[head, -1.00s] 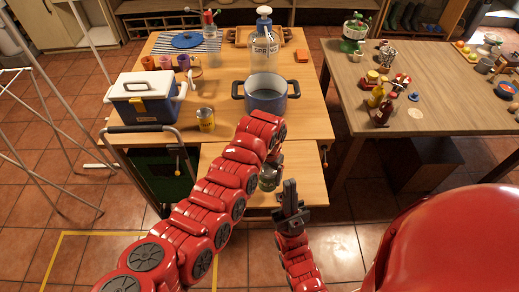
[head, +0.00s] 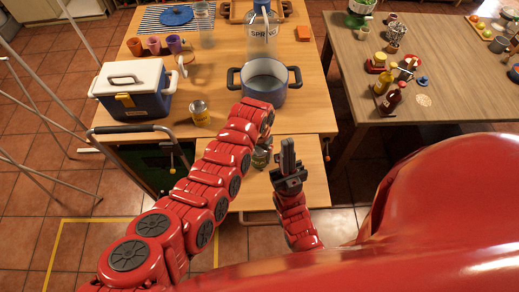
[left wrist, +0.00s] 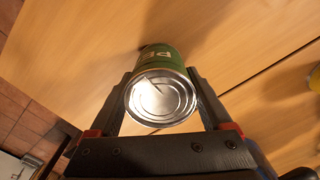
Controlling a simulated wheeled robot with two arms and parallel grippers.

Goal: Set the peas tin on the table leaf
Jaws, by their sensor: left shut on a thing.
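The green peas tin (left wrist: 166,58) is held between the fingers of my left gripper (left wrist: 160,100), its bare metal end facing the wrist camera. In the head view the tin (head: 262,156) is partly hidden by my left arm and appears over the table leaf (head: 236,198), the lower board at the table's front. I cannot tell whether the tin touches the leaf. My right gripper (head: 288,160) looks shut and empty, just right of the tin over the leaf.
A yellow-labelled tin (head: 200,113), a blue and white cooler (head: 133,90) and a blue pot (head: 264,88) stand on the main table (head: 218,70). A second table (head: 450,85) with bottles is at right. The leaf's front left is bare.

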